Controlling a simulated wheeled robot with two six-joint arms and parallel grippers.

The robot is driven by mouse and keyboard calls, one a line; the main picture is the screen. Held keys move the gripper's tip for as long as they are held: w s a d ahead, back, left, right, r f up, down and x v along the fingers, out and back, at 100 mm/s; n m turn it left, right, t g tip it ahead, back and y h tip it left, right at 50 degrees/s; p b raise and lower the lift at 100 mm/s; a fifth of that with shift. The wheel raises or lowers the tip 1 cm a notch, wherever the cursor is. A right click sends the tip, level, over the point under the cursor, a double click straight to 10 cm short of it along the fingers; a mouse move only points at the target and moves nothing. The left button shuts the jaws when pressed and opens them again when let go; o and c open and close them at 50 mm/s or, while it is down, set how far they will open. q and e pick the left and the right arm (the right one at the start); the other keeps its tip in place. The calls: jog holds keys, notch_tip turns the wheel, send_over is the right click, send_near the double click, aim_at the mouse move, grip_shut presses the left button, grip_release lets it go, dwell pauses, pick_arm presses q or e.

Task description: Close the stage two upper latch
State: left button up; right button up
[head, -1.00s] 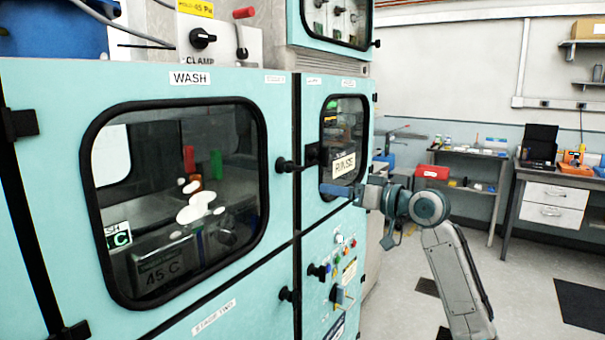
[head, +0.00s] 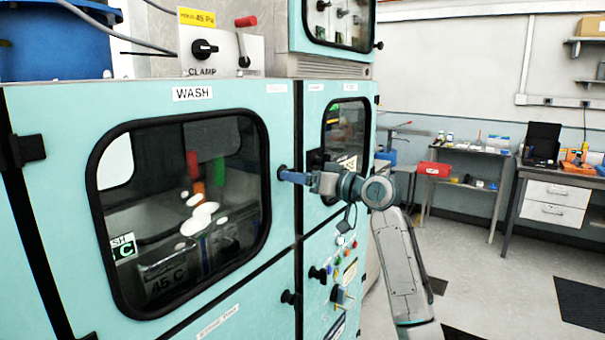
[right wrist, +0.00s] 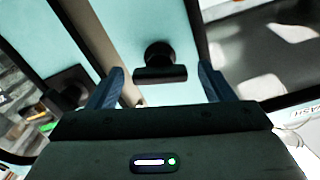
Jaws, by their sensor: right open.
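The stage two upper latch is a black knob with a short bar, on the right edge of the teal WASH door (head: 185,290). In the right wrist view the latch (right wrist: 159,66) lies between the fingertips, its bar running across the picture. My right gripper (head: 286,175) comes in from the right in the head view and covers most of the latch there. Its blue fingers are open, one on each side of the latch in the wrist view (right wrist: 160,88). I cannot tell whether they touch it. My left gripper is not in view.
A lower black latch (head: 289,298) sits below on the same cabinet. The RINSE door window (head: 346,125) and a control panel (head: 340,270) are to the right, behind my right arm. A clamp box (head: 222,52) stands on top. Open floor and benches lie farther right.

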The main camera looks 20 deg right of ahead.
jog(key=c, duration=1)
jog(key=shift+m+p, duration=6.15)
jog(key=shift+m, duration=1.25)
